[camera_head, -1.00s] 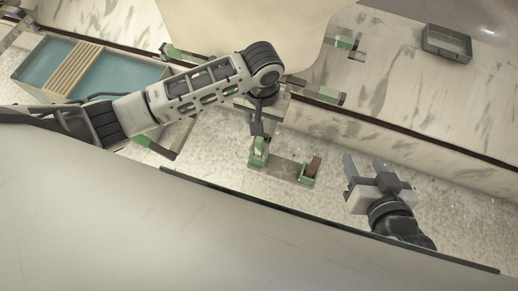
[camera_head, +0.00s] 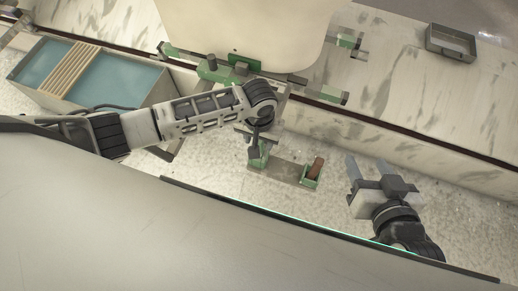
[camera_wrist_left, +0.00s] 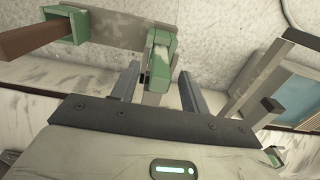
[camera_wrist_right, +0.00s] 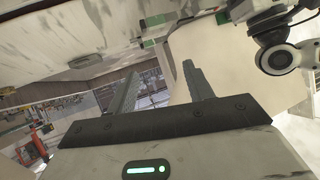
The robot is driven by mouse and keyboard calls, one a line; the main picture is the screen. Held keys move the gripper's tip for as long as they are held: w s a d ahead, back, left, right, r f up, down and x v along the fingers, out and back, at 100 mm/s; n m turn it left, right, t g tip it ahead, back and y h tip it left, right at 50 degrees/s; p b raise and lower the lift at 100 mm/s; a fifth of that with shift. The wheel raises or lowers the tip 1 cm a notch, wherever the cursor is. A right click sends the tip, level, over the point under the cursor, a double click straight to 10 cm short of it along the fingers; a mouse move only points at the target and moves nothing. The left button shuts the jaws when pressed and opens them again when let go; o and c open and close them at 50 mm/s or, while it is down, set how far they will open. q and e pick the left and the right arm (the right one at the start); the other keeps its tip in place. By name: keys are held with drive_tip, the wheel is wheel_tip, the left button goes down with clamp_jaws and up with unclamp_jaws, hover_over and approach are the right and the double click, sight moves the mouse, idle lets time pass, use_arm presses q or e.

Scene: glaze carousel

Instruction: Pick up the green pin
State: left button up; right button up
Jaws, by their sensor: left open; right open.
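A green upright piece, which may be the green pin, stands at the left end of a grey plate (camera_head: 284,171); I cannot tell for sure. In the left wrist view this green piece (camera_wrist_left: 160,52) lies between and just beyond the fingertips of my left gripper (camera_wrist_left: 160,72). My left gripper (camera_head: 256,142) points down over it in the head view, open, with no visible grip on it. The arm hides part of the piece. My right gripper (camera_head: 368,168) is open and empty, to the right of the plate.
A green holder (camera_head: 311,182) with a brown block (camera_head: 317,168) sits at the plate's right end. A large pale disc (camera_head: 240,30) with green clamps (camera_head: 244,64) is behind. A blue-lined tray (camera_head: 125,76) is left, a grey bin (camera_head: 450,42) back right.

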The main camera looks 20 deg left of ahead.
use_arm(q)
clamp_jaws()
drive_tip(key=shift+r, duration=0.15)
